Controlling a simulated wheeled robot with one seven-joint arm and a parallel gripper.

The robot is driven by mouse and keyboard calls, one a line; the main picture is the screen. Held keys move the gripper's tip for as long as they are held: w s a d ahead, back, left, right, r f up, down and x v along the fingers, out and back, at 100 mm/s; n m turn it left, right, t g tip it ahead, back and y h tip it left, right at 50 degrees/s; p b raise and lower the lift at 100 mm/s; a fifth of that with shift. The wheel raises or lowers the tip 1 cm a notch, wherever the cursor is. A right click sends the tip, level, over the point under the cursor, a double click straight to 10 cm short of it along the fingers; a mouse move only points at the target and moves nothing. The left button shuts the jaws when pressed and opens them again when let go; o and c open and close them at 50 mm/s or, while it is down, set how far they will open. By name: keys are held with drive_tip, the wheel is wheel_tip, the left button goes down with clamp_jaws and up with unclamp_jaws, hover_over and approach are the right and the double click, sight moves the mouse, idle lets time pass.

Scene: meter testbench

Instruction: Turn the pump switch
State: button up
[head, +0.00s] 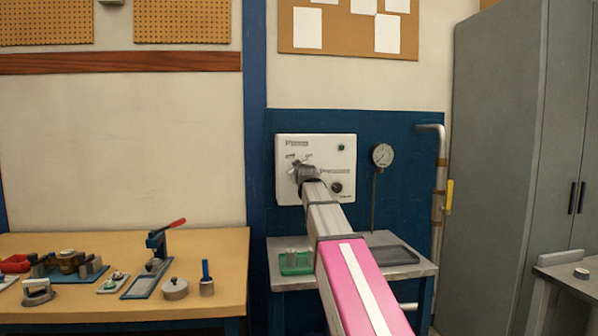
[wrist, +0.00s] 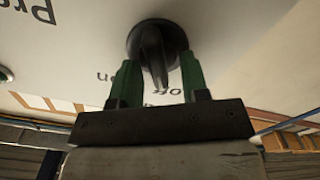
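The switch is a black round knob with a raised grip bar; it shows in the wrist view (wrist: 155,45) on a white panel (head: 318,150), with the letters "off" and "on" partly visible beside it. In the head view my gripper and arm largely hide it. My gripper (wrist: 160,85) has two green fingers, set apart on either side of the knob's grip bar. A gap shows between the bar and the right finger; whether the left finger touches it I cannot tell. In the head view my gripper (head: 300,170) is at the panel's left half.
The panel also carries a green lamp (head: 341,147) and a second dark knob (head: 336,187) at its lower right. A gauge (head: 382,155) stands on a thin pipe to the right. Below is a metal bench (head: 420,268) with a green tray (head: 296,270). A tool-covered table (head: 225,245) stands left.

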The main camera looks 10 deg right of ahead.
drive_tip(key=s, duration=1.1)
idle(0.3)
